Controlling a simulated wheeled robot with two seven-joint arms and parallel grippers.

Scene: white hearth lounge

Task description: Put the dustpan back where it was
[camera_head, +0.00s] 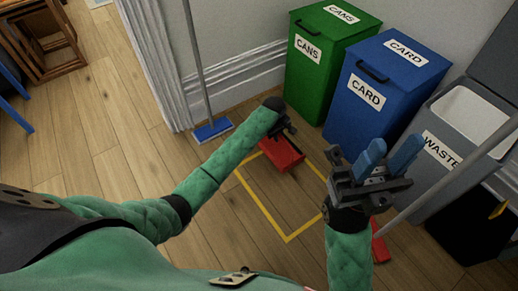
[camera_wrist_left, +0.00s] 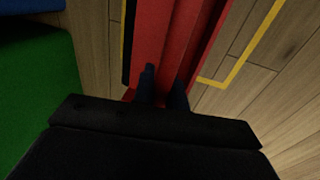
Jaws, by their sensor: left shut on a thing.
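The red dustpan (camera_head: 283,157) is at the back corner of a yellow square outline (camera_head: 262,213) on the wooden floor. My left gripper (camera_head: 283,130) reaches down to it and is shut on it. In the left wrist view the red dustpan (camera_wrist_left: 205,35) lies straight ahead of my left gripper's dark fingers (camera_wrist_left: 163,92), with yellow tape to its right. Whether it touches the floor I cannot tell. My right gripper (camera_head: 388,158) is raised in front of the bins, its two blue fingers apart and empty.
A green CANS bin (camera_head: 316,75), a blue CARD bin (camera_head: 378,100) and a grey WASTE bin (camera_head: 450,135) line the wall. A blue broom (camera_head: 213,129) stands at the wall corner. A red piece (camera_head: 380,248) beside a grey pole lies partly behind my right arm.

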